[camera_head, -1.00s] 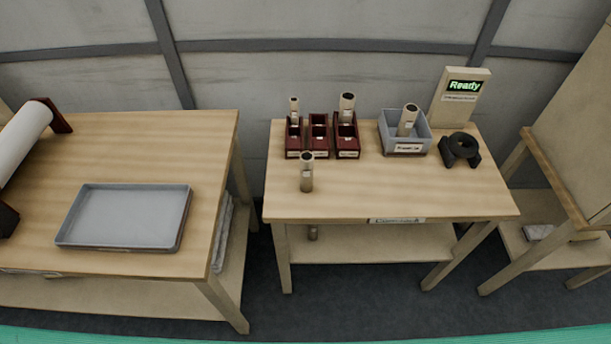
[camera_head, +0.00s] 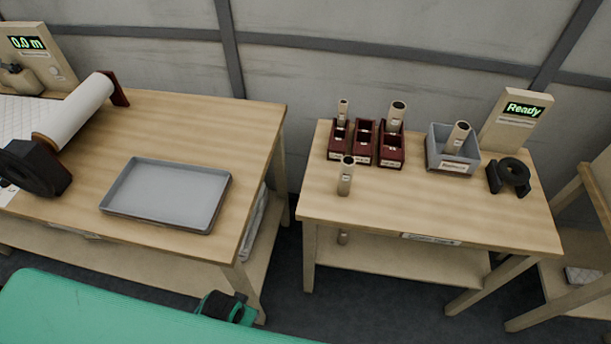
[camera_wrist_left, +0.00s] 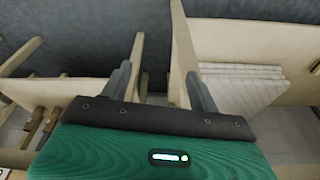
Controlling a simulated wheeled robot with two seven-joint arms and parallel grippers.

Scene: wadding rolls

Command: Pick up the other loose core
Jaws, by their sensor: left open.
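A tan cardboard core (camera_head: 346,178) stands upright on the bare front left of the right table. More cores stand in the dark red bins, one in the left bin (camera_head: 342,112) and one in the right bin (camera_head: 396,116). A core (camera_head: 457,137) leans in the grey bin. My left gripper (camera_wrist_left: 160,82) is open and empty in the left wrist view, with table legs and shelves beyond it. No core shows between its fingers. My right gripper is not in view.
The right table (camera_head: 430,215) also holds a black ring-shaped holder (camera_head: 509,178) and a "Ready" sign (camera_head: 515,120). The left table (camera_head: 150,120) holds a grey tray (camera_head: 166,194) and a white roll (camera_head: 80,108). A gap separates the tables. Folded quilted sheets (camera_wrist_left: 240,95) lie on a shelf.

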